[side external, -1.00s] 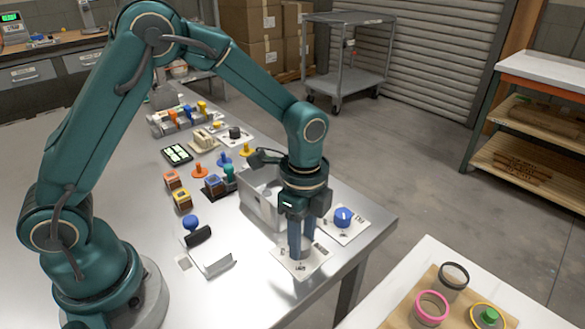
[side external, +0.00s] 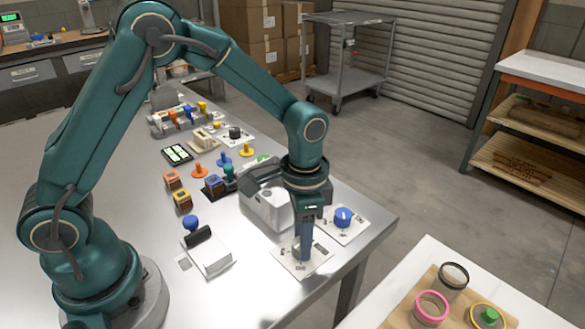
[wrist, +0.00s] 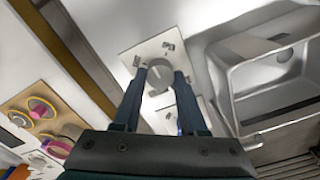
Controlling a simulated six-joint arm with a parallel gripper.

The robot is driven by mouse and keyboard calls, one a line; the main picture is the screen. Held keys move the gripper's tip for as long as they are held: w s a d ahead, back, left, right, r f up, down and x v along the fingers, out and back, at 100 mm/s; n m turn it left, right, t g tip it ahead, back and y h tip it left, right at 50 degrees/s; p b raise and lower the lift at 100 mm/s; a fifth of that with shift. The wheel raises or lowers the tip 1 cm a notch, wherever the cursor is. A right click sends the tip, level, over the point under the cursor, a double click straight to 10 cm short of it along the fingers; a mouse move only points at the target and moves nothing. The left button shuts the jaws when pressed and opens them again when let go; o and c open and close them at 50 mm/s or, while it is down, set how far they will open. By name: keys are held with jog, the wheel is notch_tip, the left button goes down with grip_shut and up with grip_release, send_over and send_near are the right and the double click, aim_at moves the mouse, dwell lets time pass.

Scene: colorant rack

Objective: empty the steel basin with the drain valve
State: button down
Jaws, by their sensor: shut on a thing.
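The steel basin (side external: 262,208) stands near the table's right edge, left of my gripper. In the wrist view the basin (wrist: 229,92) is at the right, with a dark round drain hole in it; whether liquid is inside I cannot tell. My gripper (side external: 304,252) points down at a white marked plate (side external: 288,262) in front of the basin. In the wrist view my gripper's fingers (wrist: 160,75) are shut on a grey round knob (wrist: 159,74) on that plate, seemingly the drain valve.
A blue knob (side external: 343,217) on another white plate stands close to the right of my gripper. A white tray with a dark handle (side external: 209,254) lies to the left. Coloured blocks and pegs stand behind. A second bench with rings (side external: 431,308) is at the lower right.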

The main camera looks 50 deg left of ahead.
jog(key=n, duration=0.4)
jog(key=shift+n, duration=2)
jog(key=shift+c, duration=2.2)
grip_release()
jog(key=shift+r, duration=2.6)
jog(key=shift+a, duration=0.1)
